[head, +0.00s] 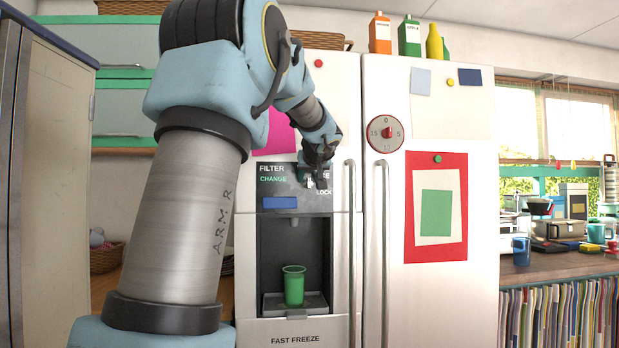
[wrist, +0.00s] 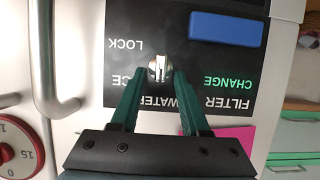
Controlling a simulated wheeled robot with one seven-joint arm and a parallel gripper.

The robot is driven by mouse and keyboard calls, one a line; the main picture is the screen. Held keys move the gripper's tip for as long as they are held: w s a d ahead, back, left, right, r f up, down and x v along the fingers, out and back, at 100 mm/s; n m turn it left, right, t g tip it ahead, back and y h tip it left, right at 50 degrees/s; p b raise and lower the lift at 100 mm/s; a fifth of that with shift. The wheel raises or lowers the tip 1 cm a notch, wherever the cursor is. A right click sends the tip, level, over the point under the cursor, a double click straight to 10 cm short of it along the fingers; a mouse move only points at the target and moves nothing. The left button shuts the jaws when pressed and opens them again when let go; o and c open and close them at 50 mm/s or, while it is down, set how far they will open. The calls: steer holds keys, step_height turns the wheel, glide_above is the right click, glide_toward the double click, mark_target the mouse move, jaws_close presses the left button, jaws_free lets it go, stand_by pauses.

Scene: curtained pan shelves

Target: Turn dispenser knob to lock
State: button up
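The fridge's dispenser panel (wrist: 190,15) is black, with FILTER, CHANGE, WATER and LOCK lettering, and it shows upside down in the wrist view. The small silver dispenser knob (wrist: 159,68) sits on it near the word LOCK, its narrow grip pointing roughly up and down in the picture. My gripper (wrist: 159,76) has its two teal fingers spread, one on each side of the knob, with a slim gap showing. Contact cannot be made out. In the head view my gripper (head: 318,178) is at the panel's right part and hides the knob.
A green cup (head: 293,286) stands in the dispenser bay below. The fridge's tall door handles (head: 351,255) rise close to the right of the panel. A blue bar (head: 280,203) lies along the panel's lower part. A red timer dial (head: 387,133) is on the right door.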

mark_target(311, 185)
jaws_close()
steer(key=shift+f+b, duration=0.15)
steer(key=shift+b, duration=0.15)
steer(key=shift+m, duration=0.3)
steer(key=f+m+t+y+b, duration=0.1)
steer(key=m+y+b, duration=0.1)
steer(key=m+b, duration=0.4)
steer(key=d+m+t+y+b, duration=0.1)
steer(key=m+t+y+b, duration=0.1)
steer(key=m+b, duration=0.3)
steer(key=f+m+t+y+b, duration=0.1)
steer(key=m+y+b, duration=0.2)
steer(key=m+b, duration=0.3)
steer(key=shift+d+f+m+b, duration=0.2)
steer(key=shift+f+m+b, duration=0.15)
steer(key=shift+b, duration=1.7)
steer(key=shift+m+t+b, duration=0.5)
steer(key=shift+m, duration=0.05)
steer(key=shift+r, duration=0.25)
